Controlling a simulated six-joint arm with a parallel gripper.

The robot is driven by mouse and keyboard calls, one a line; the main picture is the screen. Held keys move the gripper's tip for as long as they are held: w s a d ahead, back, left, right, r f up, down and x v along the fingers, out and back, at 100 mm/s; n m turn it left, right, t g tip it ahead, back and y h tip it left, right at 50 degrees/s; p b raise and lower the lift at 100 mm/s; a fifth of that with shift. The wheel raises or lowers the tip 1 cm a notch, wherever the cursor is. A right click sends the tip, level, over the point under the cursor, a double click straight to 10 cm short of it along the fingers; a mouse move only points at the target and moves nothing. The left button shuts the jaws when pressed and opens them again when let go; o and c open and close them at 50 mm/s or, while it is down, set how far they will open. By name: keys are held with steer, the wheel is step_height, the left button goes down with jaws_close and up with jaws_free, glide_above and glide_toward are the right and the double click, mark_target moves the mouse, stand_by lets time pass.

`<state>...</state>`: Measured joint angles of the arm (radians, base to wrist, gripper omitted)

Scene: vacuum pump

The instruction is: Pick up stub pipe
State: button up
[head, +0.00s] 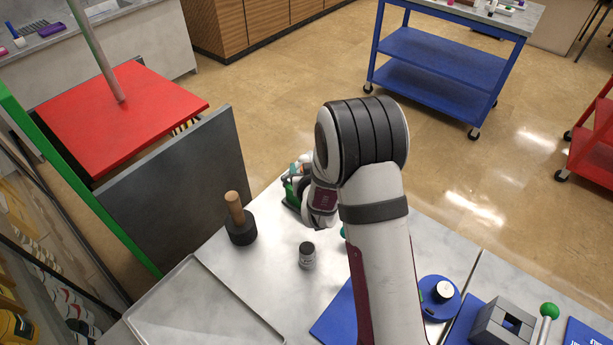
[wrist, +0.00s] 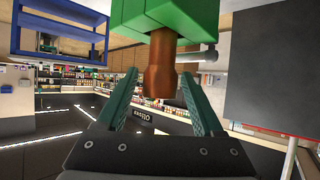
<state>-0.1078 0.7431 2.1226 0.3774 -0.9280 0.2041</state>
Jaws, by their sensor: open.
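The copper stub pipe (wrist: 160,68) sticks out of a green block (wrist: 180,18) in the wrist view. Its free end points toward my gripper and has a wider band. My gripper (wrist: 158,84) is open, with one green finger on each side of the pipe. I see gaps between the fingers and the pipe; the depth overlap is hard to tell. In the head view a green device (head: 291,192) stands at the table's far edge, partly hidden by my arm. The pipe and my gripper's fingers cannot be made out there.
A black-headed mallet (head: 241,232) with a wooden handle stands on the table (head: 275,240), left of my arm. A small grey jar (head: 307,258) is nearby. An empty tray (head: 190,312) lies front left. A blue disc (head: 437,305) and grey block (head: 497,326) are at right.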

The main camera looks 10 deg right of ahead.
steer(key=shift+x, duration=0.95)
jaws_close()
stand_by(0.6)
